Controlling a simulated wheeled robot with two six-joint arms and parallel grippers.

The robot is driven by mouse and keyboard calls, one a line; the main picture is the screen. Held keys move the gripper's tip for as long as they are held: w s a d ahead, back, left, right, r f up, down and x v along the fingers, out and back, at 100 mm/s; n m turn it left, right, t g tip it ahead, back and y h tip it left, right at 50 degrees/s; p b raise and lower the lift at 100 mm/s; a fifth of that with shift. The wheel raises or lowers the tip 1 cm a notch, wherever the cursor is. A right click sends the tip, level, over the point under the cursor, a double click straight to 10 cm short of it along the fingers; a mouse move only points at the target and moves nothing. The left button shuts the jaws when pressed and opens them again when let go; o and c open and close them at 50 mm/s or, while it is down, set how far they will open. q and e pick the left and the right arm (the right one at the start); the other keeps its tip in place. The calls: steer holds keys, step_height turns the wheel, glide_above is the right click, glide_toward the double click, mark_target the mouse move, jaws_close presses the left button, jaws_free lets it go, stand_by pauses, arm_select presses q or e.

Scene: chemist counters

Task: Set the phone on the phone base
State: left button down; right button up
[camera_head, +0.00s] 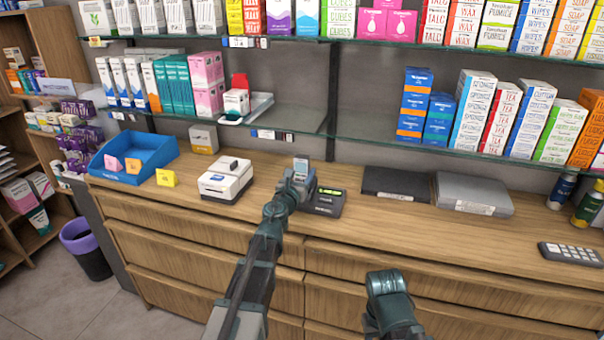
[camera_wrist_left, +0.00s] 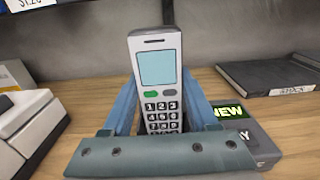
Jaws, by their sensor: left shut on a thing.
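The phone (camera_head: 302,166) is a light grey handset with a pale blue screen and a keypad. In the left wrist view the phone (camera_wrist_left: 157,75) stands upright between the two blue fingers. My left gripper (camera_head: 299,180) is shut on it over the counter. The phone base (camera_head: 326,202) is a dark unit with a green display, on the counter just right of the gripper. In the left wrist view the base (camera_wrist_left: 255,139) is partly hidden behind the right finger. I cannot tell whether the phone touches it.
A white printer-like device (camera_head: 225,181) stands left of the gripper, and a blue tray (camera_head: 133,178) farther left. A dark flat case (camera_head: 397,185) and a grey one (camera_head: 473,194) lie to the right. A glass shelf (camera_head: 418,156) with boxes hangs above the counter.

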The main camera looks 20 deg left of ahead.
arm_select(q)
steer(key=shift+f, duration=0.15)
steer(key=shift+c, duration=2.2)
jaws_free()
steer(key=shift+s, duration=0.15)
steer(key=s, duration=1)
steer(key=shift+s+a, duration=0.2)
steer(key=shift+s, duration=0.15)
